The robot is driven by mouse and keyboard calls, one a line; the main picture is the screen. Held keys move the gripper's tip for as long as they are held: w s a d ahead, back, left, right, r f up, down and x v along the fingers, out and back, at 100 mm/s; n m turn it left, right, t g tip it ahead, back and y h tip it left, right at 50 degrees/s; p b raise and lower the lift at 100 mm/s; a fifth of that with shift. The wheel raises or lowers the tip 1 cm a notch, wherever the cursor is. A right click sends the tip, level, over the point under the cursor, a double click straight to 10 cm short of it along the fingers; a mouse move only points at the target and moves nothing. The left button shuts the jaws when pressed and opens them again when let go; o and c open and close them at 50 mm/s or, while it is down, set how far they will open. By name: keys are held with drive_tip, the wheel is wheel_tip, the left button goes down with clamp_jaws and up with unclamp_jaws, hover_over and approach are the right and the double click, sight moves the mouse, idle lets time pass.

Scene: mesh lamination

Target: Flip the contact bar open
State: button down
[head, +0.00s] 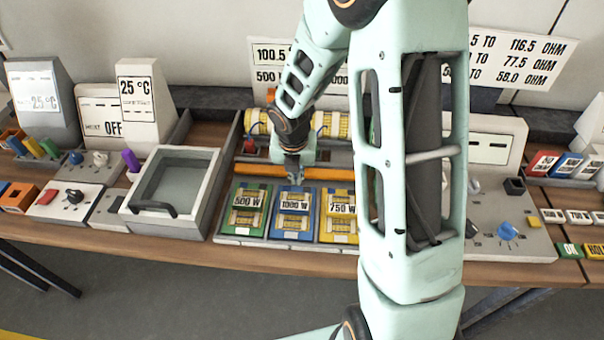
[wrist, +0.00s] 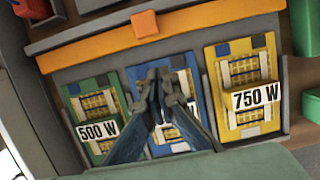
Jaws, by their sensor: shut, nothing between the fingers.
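The contact bar is a long orange bar (head: 262,170) running across the back edge of three coloured cards in the head view. The bar (wrist: 90,38) also crosses the top of the wrist view, with a brighter orange tab (wrist: 145,24) at its middle. My gripper (head: 293,178) is shut and empty, pointing down near the middle of the bar. In the wrist view my gripper's fingertips (wrist: 163,80) appear over the blue card, below the tab; I cannot tell whether they touch anything. My arm hides the bar's right part in the head view.
The cards are green 500 W (head: 247,210), blue 1000 W (head: 291,215) and yellow 750 W (head: 338,206). Yellow coils (head: 258,122) stand behind the bar. A grey box with a dark handle (head: 172,187) stands at left. A grey panel with a blue knob (head: 507,230) is at right.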

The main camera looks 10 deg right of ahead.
drive_tip(key=p+v, duration=0.1)
drive_tip(key=v, duration=0.9)
drive_tip(key=shift+s+p, duration=0.2)
drive_tip(key=shift+p, duration=0.15)
drive_tip(key=shift+a, duration=0.1)
